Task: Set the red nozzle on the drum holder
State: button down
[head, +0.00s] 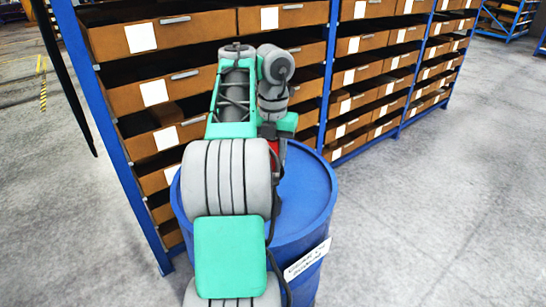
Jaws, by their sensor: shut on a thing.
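A small piece of the red nozzle (275,149) shows at the end of my arm, just right of the large grey arm link. My gripper (281,139) points down over the blue drum (311,190) and is shut on the nozzle. My arm hides most of the gripper and the nozzle. I cannot tell whether the nozzle touches anything below it. The drum's top is partly covered by my arm, and its right part is bare. No holder can be made out on the drum; it may be hidden behind my arm.
A blue-framed shelf rack (329,75) with several brown bins stands close behind the drum. A white label (306,259) is on the drum's front right. The grey floor (440,210) to the right is clear. A yellow-black striped post (42,85) stands far left.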

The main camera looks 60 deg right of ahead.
aim_at(273, 168)
jog(key=shift+f+b, duration=2.05)
jog(key=shift+f, duration=0.35)
jog(key=shift+f, duration=0.1)
jog(key=shift+f+b, duration=0.35)
jog(key=shift+f+b, duration=2.75)
jog(key=shift+f, duration=0.05)
jog(key=c, duration=0.9)
grip_release()
notch_tip(273, 168, up, 8)
jog(key=p, duration=0.7)
jog(key=shift+f, duration=0.1)
